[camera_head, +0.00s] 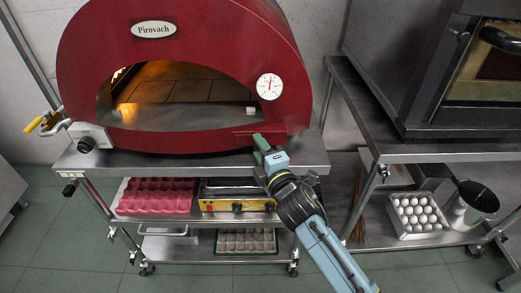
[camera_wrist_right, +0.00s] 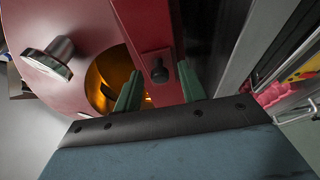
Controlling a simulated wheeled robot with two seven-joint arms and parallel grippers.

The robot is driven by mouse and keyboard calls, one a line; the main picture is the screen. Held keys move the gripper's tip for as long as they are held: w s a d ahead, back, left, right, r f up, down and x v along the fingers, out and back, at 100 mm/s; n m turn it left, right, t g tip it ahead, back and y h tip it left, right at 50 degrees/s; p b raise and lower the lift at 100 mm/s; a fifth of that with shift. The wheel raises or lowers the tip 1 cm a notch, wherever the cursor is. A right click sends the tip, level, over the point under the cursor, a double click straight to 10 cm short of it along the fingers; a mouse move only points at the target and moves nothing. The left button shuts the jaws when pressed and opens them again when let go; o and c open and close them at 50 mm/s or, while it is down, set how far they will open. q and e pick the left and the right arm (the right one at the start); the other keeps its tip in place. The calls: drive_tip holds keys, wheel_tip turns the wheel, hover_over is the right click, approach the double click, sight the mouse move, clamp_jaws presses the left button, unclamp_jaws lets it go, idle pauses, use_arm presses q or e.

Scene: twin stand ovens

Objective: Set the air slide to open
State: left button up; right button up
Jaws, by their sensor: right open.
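The red oven (camera_head: 190,30) with its arched mouth stands on a steel stand. The air slide (camera_head: 246,132) looks like a flat red strip low on the front, right of the mouth, partly hidden by my right gripper (camera_head: 262,146). In the right wrist view, the red strip (camera_wrist_right: 145,25) carries a small black knob (camera_wrist_right: 159,70). The green fingers of my right gripper (camera_wrist_right: 158,88) are apart, one on each side of the knob. I cannot tell whether they touch it. My left gripper is not in view.
A round gauge (camera_head: 269,86) sits on the oven front above my right gripper. The stand's steel top (camera_head: 180,160) runs below the oven. Shelves below hold a pink egg tray (camera_head: 157,196) and a yellow-fronted device (camera_head: 237,205). A second, dark oven (camera_head: 400,60) stands at right.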

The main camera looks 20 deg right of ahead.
clamp_jaws()
drive_tip(key=d+p, duration=0.1)
drive_tip(key=d, duration=0.1)
drive_tip(key=s+d+p, duration=0.1)
drive_tip(key=d, duration=0.2)
drive_tip(key=shift+s+d+p, duration=0.35)
drive_tip(key=shift+p, duration=0.05)
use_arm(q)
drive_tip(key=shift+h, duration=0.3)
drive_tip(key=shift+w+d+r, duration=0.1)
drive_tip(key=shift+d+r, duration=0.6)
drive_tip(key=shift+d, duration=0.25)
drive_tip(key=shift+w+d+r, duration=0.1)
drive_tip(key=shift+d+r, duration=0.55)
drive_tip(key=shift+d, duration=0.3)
use_arm(e)
drive_tip(key=shift+d, duration=0.1)
unclamp_jaws()
drive_tip(key=shift+d, duration=0.1)
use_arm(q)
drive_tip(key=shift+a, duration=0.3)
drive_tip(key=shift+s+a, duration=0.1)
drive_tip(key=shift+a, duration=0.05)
use_arm(e)
drive_tip(key=shift+s, duration=0.1)
